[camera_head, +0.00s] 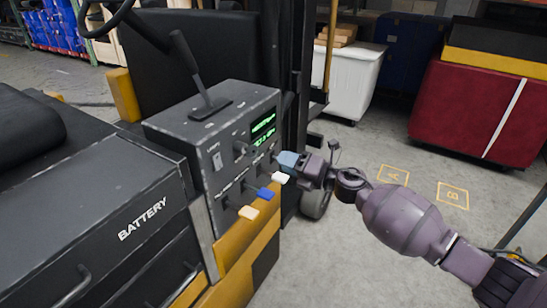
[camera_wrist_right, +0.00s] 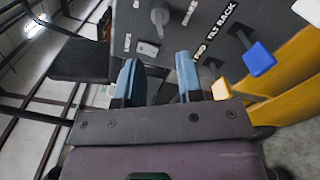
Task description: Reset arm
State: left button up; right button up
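My right gripper (camera_head: 287,160) is at the right side of a dark control box (camera_head: 222,150), close to its lever panel. In the right wrist view its two blue fingers (camera_wrist_right: 158,82) are apart, with no object visibly held between them. Levers stick out of the panel: one with a white knob (camera_head: 279,177), one with a blue knob (camera_head: 265,194) and one with a cream knob (camera_head: 248,212). The white knob (camera_wrist_right: 220,88) is just beside one finger in the wrist view; contact cannot be told. My left gripper is not in view.
The box has a green lit display (camera_head: 263,129) and a tall black lever (camera_head: 190,70) on top. A battery cover (camera_head: 95,215) lies at left. A white bin (camera_head: 352,80) and a red strapped tote (camera_head: 470,115) stand behind. Floor marked A and B is clear.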

jog(key=shift+v, duration=0.8)
notch_tip(320, 180, up, 5)
jog(key=w+d+m+t+h, duration=0.15)
jog(key=m+t, duration=0.25)
jog(key=m, duration=0.4)
jog(key=s+d+f+m+g+h, duration=0.1)
jog(key=s+d+f+m+h, duration=0.3)
jog(key=s+f+m, duration=0.4)
jog(key=s+d+f+m+g+h, duration=0.1)
jog(key=s+d+f+m+h, duration=0.4)
jog(key=s+f+m, duration=0.4)
jog(key=s+d+f+m+h, duration=0.4)
jog(key=s+f, duration=0.7)
jog(key=s, duration=0.6)
jog(key=d+m, duration=0.2)
jog(key=m, duration=0.2)
jog(key=shift+s+d+f+m+g, duration=0.25)
jog(key=shift+d+f+m+g, duration=0.05)
jog(key=shift+d+f+g, duration=0.1)
